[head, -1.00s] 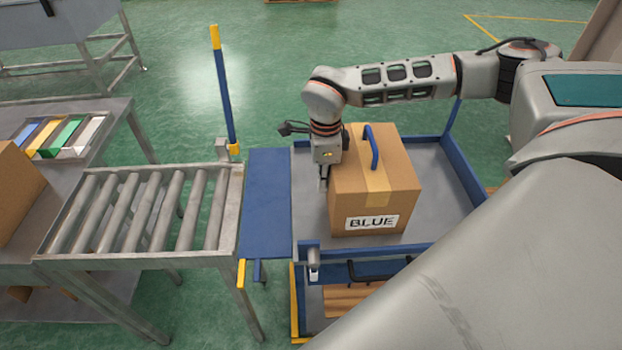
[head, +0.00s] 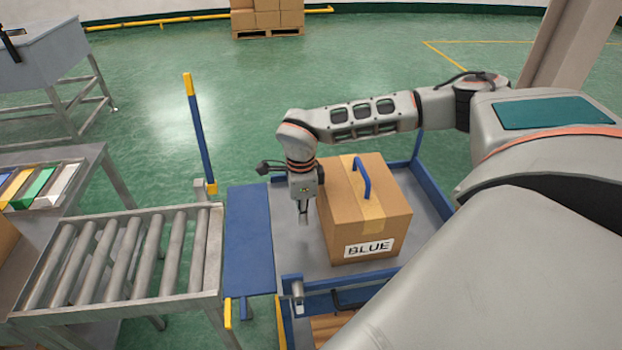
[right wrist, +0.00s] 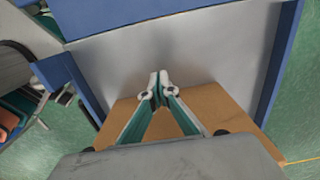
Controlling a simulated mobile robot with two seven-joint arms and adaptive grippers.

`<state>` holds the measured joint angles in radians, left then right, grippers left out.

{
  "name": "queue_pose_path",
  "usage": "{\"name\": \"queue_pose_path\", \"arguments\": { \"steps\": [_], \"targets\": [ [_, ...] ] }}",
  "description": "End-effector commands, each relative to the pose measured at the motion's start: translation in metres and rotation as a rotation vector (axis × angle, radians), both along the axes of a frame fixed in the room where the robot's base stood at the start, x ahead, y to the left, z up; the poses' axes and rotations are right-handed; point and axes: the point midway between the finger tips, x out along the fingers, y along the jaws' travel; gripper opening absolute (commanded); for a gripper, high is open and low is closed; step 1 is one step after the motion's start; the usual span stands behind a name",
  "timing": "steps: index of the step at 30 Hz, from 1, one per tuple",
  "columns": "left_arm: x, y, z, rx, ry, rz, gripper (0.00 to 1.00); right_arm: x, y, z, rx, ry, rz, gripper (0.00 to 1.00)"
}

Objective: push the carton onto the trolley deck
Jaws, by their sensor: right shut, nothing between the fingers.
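The brown carton (head: 366,215), with a blue handle on top and a BLUE label on its front, stands upright on the grey trolley deck (head: 293,244). The deck has blue side rails. My right gripper (head: 303,216) points down just left of the carton, over the deck. Its fingers are shut and empty, and a narrow gap seems to separate them from the carton. In the right wrist view, the closed fingertips (right wrist: 158,84) show over the carton (right wrist: 215,105) and the bare deck (right wrist: 165,50). My left gripper is not in view.
A blue bridging plate (head: 249,240) lies between the roller conveyor (head: 120,262) and the trolley. A blue post with yellow ends (head: 201,135) stands behind the conveyor. Coloured strips lie on the table at left. Stacked boxes (head: 267,14) stand far back.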

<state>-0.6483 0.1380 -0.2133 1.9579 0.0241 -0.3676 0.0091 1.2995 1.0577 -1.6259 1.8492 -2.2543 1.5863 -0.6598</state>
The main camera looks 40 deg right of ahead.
Motion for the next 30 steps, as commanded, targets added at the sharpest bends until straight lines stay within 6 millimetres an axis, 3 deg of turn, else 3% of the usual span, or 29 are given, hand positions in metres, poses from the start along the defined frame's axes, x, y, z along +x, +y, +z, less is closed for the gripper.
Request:
{"name": "queue_pose_path", "arguments": {
  "steps": [3, 12, 18, 30],
  "targets": [
    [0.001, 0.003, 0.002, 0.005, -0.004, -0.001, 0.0, 0.001, -0.001, 0.032, 0.002, -0.007, -0.001, 0.0],
    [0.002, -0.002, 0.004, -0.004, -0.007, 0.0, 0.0, 0.0, -0.001, 0.085, 0.001, -0.004, 0.0, 0.0],
    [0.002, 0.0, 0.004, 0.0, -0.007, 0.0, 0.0, 0.0, -0.001, 0.099, 0.001, -0.002, 0.001, 0.0],
    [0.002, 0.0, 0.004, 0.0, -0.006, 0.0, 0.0, -0.001, -0.001, 0.1, 0.001, -0.002, 0.001, 0.0]
  ]
}}
